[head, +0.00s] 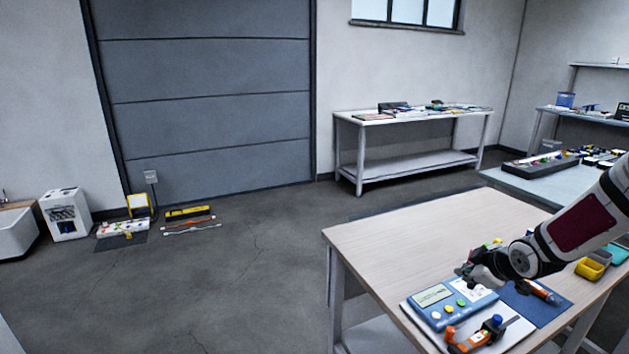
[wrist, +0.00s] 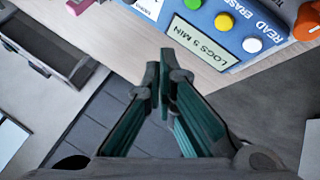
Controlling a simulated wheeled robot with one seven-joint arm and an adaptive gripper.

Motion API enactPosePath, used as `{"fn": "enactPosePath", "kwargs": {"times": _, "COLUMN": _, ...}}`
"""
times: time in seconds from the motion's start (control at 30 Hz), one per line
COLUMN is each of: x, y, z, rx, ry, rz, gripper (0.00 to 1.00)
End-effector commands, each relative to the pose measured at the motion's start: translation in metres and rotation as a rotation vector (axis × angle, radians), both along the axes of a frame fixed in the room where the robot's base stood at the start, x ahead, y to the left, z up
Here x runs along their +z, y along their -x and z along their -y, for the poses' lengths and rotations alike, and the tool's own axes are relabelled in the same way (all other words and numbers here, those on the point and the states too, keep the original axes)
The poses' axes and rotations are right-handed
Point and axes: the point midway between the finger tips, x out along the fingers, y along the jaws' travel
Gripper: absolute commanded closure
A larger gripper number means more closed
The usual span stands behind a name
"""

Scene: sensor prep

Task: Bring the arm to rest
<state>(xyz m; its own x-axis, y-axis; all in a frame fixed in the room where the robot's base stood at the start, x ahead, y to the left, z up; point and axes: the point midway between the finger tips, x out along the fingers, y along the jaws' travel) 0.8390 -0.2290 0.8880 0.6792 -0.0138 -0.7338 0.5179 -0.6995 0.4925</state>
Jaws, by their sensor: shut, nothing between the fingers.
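My gripper (head: 470,269) hangs at the end of my arm, above the wooden table (head: 410,240) at the right of the head view. In the wrist view, the two teal-lined fingers of my gripper (wrist: 164,72) meet at their tips, with nothing between them. Just past the tips is a blue device (wrist: 240,30) with a label, a display and coloured buttons. The blue device (head: 452,302) also shows in the head view, just below and in front of my gripper. I cannot tell whether the fingertips touch it.
An orange tool (head: 468,340) lies by the device, and another orange-tipped tool (head: 541,292) lies on a dark blue mat (head: 545,312). A white workbench (head: 410,115) stands at the back wall. The floor at left centre is clear.

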Motion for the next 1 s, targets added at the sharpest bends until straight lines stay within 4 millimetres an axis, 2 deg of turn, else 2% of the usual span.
{"fn": "enactPosePath", "kwargs": {"times": 0.03, "x": 0.017, "y": 0.005, "z": -0.008, "rx": -0.011, "ry": 0.019, "rz": -0.022, "gripper": 1.00}}
{"fn": "enactPosePath", "kwargs": {"times": 0.27, "x": 0.088, "y": 0.050, "z": -0.041, "rx": -0.157, "ry": 0.068, "rz": -0.141, "gripper": 1.00}}
{"fn": "enactPosePath", "kwargs": {"times": 0.47, "x": 0.150, "y": 0.104, "z": -0.076, "rx": -0.310, "ry": 0.060, "rz": -0.191, "gripper": 1.00}}
{"fn": "enactPosePath", "kwargs": {"times": 0.6, "x": 0.189, "y": 0.148, "z": -0.103, "rx": -0.415, "ry": 0.021, "rz": -0.207, "gripper": 1.00}}
{"fn": "enactPosePath", "kwargs": {"times": 0.8, "x": 0.231, "y": 0.219, "z": -0.145, "rx": -0.546, "ry": -0.091, "rz": -0.226, "gripper": 1.00}}
{"fn": "enactPosePath", "kwargs": {"times": 1.0, "x": 0.255, "y": 0.294, "z": -0.187, "rx": -0.633, "ry": -0.250, "rz": -0.266, "gripper": 1.00}}
